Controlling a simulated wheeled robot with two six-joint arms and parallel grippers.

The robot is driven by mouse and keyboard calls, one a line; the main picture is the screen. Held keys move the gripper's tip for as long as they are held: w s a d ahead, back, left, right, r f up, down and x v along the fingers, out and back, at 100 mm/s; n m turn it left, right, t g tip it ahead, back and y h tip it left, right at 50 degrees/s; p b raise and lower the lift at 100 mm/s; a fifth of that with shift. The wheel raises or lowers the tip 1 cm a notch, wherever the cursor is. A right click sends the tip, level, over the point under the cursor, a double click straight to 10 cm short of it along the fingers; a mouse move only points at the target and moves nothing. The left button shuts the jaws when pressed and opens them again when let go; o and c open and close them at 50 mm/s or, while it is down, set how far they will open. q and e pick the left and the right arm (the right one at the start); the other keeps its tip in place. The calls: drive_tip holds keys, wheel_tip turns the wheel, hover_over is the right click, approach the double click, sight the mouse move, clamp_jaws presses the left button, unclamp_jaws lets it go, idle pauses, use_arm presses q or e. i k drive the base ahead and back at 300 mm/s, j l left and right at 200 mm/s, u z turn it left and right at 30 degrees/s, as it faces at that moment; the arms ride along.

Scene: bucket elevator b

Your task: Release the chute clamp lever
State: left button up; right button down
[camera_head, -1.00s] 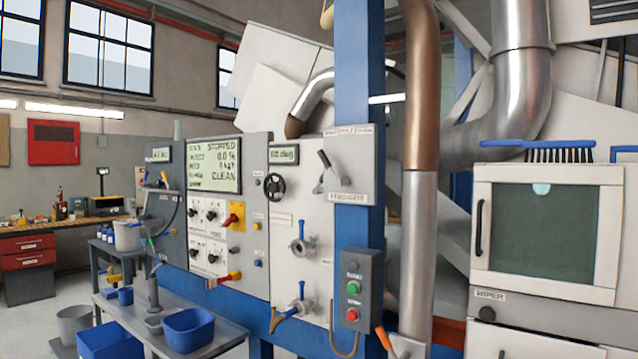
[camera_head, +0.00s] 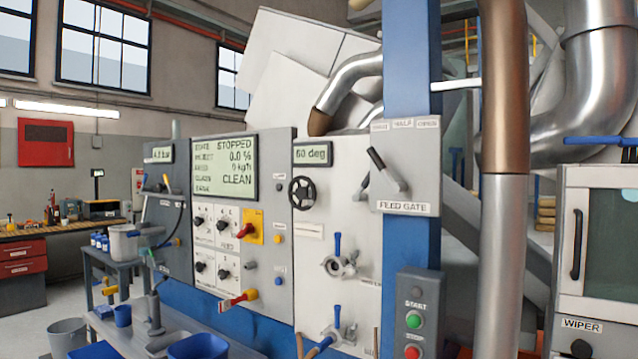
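No lever in view carries a label I can read as chute clamp, so I cannot tell which one it is. A blue-handled metal fitting (camera_head: 341,263) sits on the white panel, its handle upright. A second blue-handled fitting (camera_head: 338,331) is below it, handle also upright. A dark lever with a grey hub (camera_head: 388,170) is on the plate marked FEED GATE, tilted up to the left. A brown and silver vertical pipe (camera_head: 505,170) stands right of the blue post. Neither of my grippers is in view.
A blue post (camera_head: 411,250) carries a control box (camera_head: 416,315) with green START and red buttons. A display panel (camera_head: 224,166) reads STOPPED. A cabinet marked WIPER (camera_head: 578,312) stands at right. A bench with blue bins (camera_head: 197,346) is at lower left.

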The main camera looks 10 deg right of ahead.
sight(360, 197)
drive_tip(key=i+j+u, duration=0.15)
drive_tip(key=i+j, duration=0.2)
drive_tip(key=i, duration=0.15)
drive_tip(key=i+j+u, duration=0.15)
drive_tip(key=i+j, duration=0.15)
drive_tip(key=i, duration=0.25)
